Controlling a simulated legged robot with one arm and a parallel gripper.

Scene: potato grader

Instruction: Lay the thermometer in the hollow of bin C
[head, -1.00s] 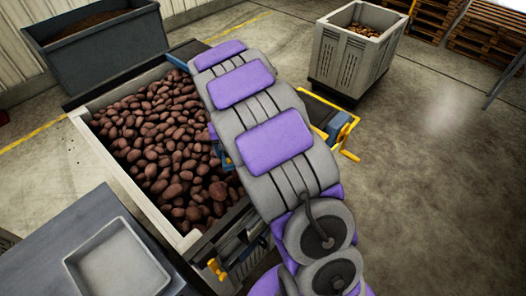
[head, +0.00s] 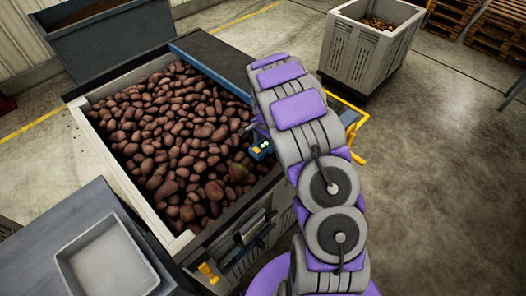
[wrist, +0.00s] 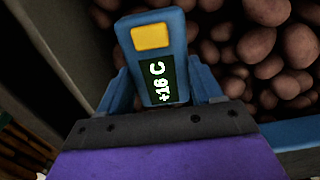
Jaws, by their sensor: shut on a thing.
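The thermometer (wrist: 150,58) is a blue block with a yellow button and a dark display reading +16 C in the wrist view. My gripper (wrist: 160,80) is shut on it, with a blue finger at each side. In the head view the thermometer (head: 262,151) shows small at the right edge of the potato heap, beside my arm. A large pale-walled bin (head: 112,160) full of brown potatoes stands below it; no letter is legible, so I cannot tell whether it is bin C. I cannot make out the hollow or the height above the potatoes.
A dark bin (head: 125,45) stands at the back left and a grey vented bin (head: 350,50) at the back right, both holding potatoes. An empty grey tray (head: 108,262) sits on a dark table at the front left. Open concrete floor (head: 440,190) lies to the right.

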